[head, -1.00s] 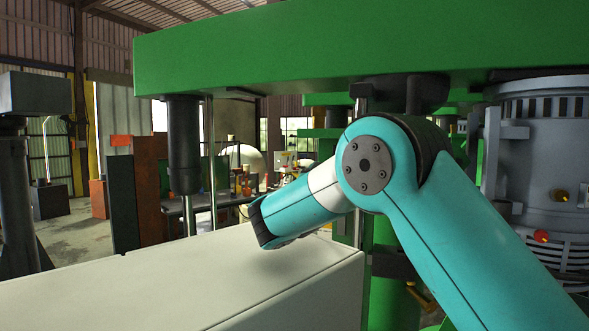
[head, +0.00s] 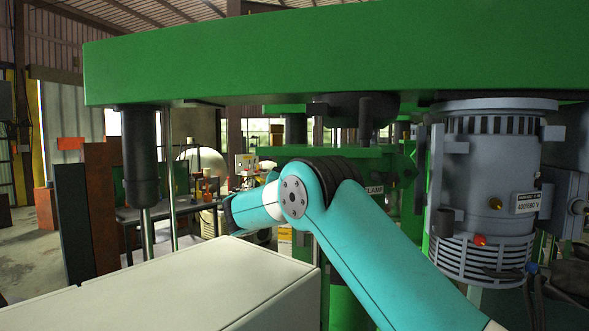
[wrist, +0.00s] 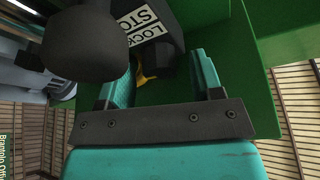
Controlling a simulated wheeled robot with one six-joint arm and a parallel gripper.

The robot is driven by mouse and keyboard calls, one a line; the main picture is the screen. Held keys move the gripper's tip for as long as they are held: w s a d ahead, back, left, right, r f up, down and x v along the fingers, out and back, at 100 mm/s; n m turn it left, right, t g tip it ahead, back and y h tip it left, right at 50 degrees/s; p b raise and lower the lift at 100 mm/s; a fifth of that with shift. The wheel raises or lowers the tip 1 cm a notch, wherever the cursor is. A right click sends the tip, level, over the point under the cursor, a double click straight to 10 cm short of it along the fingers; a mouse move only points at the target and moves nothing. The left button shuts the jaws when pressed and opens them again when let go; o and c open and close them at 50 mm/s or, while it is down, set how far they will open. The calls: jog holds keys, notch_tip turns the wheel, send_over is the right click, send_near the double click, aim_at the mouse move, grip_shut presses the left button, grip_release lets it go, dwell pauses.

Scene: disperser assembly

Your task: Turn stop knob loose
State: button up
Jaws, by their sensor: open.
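In the wrist view, my gripper (wrist: 161,62) is open, with its two teal fingers apart against the green machine surface. A dark part with a white label (wrist: 147,28) reading "LOCK" and "STOP" lies just beyond and between the fingertips. A small yellow piece (wrist: 142,77) shows beside the left finger. A rounded black knob (wrist: 86,45) is close to the camera, left of the fingers. I cannot tell which dark part is the stop knob, or whether a finger touches it. In the head view, my teal arm hides the gripper and the knob does not show.
The green machine beam (head: 330,60) spans the top of the head view. A grey motor (head: 490,170) stands at right, with cables beside it. A pale box-shaped surface (head: 190,285) fills the lower left. A dark cylinder with a rod (head: 139,155) hangs at left.

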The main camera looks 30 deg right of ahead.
jog(key=c, duration=0.9)
